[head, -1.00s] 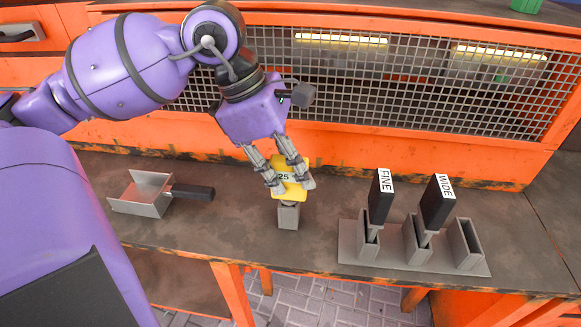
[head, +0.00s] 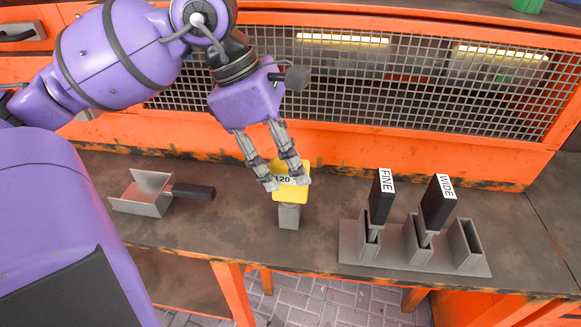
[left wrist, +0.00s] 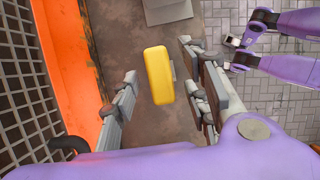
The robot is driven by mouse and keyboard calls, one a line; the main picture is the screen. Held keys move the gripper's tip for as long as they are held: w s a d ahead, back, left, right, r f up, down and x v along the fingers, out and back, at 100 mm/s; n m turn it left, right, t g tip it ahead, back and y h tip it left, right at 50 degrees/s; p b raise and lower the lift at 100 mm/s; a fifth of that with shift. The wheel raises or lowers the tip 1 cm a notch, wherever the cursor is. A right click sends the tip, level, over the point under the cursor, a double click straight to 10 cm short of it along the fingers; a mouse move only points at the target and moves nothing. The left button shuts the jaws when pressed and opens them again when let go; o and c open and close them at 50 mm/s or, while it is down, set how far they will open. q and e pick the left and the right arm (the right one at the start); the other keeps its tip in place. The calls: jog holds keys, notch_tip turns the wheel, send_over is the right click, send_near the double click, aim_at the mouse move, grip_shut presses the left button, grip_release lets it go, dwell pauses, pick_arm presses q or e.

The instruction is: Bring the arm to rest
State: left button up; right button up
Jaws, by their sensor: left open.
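My left gripper (head: 279,186) is open, just above and around the top of a yellow block (head: 290,192). One finger hides part of the block in the head view. In the left wrist view the yellow block (left wrist: 158,75) lies between the two spread fingers of the left gripper (left wrist: 160,98), with gaps on both sides. My right gripper is not seen in the head view.
A grey rack (head: 355,257) at right holds tools marked FINE (head: 381,198) and WIDE (head: 437,204); its right slot is empty. A grey pan with a black handle (head: 193,191) lies at left. An orange cabinet with wire mesh (head: 400,75) stands behind the bench (head: 250,235).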

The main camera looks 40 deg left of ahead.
pick_arm(q)
jog(key=v, duration=0.9)
jog(key=shift+r, duration=0.25)
jog(key=shift+s, duration=0.1)
